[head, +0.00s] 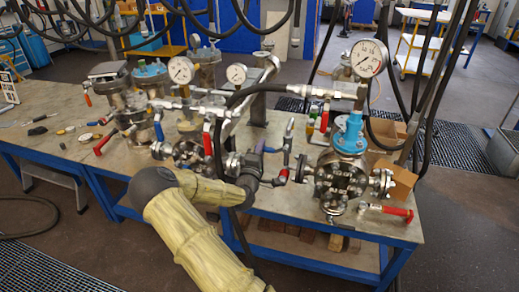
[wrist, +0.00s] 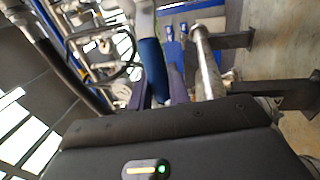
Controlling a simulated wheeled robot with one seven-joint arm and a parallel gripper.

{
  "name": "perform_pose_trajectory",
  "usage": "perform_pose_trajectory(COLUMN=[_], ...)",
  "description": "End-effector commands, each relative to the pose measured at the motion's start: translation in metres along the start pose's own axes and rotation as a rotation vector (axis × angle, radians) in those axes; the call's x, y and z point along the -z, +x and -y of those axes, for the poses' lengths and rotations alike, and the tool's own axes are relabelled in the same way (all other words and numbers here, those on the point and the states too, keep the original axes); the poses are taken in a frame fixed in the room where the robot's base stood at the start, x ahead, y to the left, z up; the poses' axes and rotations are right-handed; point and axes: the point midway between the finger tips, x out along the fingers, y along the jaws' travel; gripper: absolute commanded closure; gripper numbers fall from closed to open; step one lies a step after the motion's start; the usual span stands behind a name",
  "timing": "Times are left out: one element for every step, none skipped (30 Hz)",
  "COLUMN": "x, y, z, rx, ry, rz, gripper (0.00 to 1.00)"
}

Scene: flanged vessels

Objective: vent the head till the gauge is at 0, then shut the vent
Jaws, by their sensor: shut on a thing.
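My gripper (head: 272,150) is at the piping between the left and right vessels, its fingers partly hidden by my wrist. In the wrist view my gripper (wrist: 158,92) is shut on a blue-sleeved lever handle (wrist: 151,62), with bare metal lever above the sleeve. Which valve this lever turns is not clear. The right flanged vessel (head: 341,182) has a blue neck (head: 349,134) and a large white dial gauge (head: 369,57) above it. Two smaller gauges, a left one (head: 181,70) and a middle one (head: 236,74), stand over the piping. The needle readings are too small to tell.
A red-handled lever (head: 392,211) sticks out at the right end of the workbench (head: 320,249). Another red-handled lever (head: 208,139) stands upright left of my gripper. A black hose (head: 246,92) arches over the piping. Loose tools (head: 66,130) lie at the left of the bench.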

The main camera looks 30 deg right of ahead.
Motion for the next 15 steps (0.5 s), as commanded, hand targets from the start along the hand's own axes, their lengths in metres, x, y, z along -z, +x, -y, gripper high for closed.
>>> perform_pose_trajectory(x=[0.0004,0.0004,0.0005,0.0005,0.0006,0.0006,0.0006,0.0007,0.0007,0.0007,0.0007,0.0007,0.0007,0.0007,0.0007], y=[-0.0014,-0.0015,-0.0016,-0.0016,-0.0017,-0.0017,-0.0017,-0.0017,-0.0015,-0.0015,-0.0014,-0.0013,-0.0012,-0.0012,-0.0011], z=[0.0030,0.0031,0.0032,0.0032,0.0033,0.0034,0.0033,0.0031,0.0028,0.0026,0.0024,0.0021,0.0020,0.0018,0.0017], rx=[0.007,0.007,0.007,0.008,0.008,0.008,0.008,0.007,0.007,0.006,0.006,0.005,0.005,0.004,0.004], ry=[-0.005,-0.005,-0.005,-0.005,-0.005,-0.005,-0.004,-0.004,-0.004,-0.003,-0.003,-0.002,-0.002,-0.002,-0.002], rz=[-0.002,-0.002,-0.002,-0.002,-0.002,-0.002,-0.002,-0.002,-0.002,-0.002,-0.002,-0.002,-0.002,-0.002,-0.002], gripper=[1.00,1.00,1.00,1.00,1.00,0.74,0.68,0.62,0.62,0.62,0.62,0.62,0.62,0.62,0.62])
